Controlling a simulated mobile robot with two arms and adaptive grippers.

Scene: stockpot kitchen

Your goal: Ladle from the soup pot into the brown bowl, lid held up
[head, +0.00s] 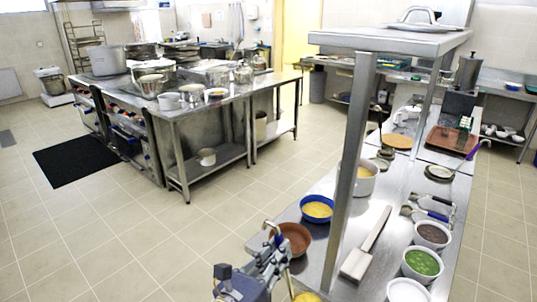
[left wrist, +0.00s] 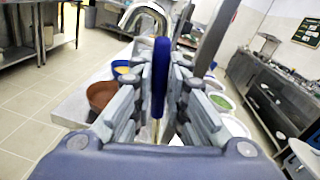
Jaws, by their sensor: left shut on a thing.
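My left gripper (head: 268,262) is at the bottom of the head view, just in front of the brown bowl (head: 293,238). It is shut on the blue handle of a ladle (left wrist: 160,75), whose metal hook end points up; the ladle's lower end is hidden. The brown bowl also shows in the left wrist view (left wrist: 101,96), left of the fingers, apart from them. A light pot (head: 366,182) with yellowish contents stands behind the shelf post; I cannot tell whether it is the soup pot. My right gripper and a held-up lid are not in view.
A blue bowl of yellow food (head: 317,208) is behind the brown bowl. A shelf post (head: 350,165) rises from the counter, with a wooden-looking paddle (head: 366,245) beside it. Bowls of green (head: 422,263) and dark food (head: 432,234) line the right. A yellow patch (head: 305,297) is cut off below.

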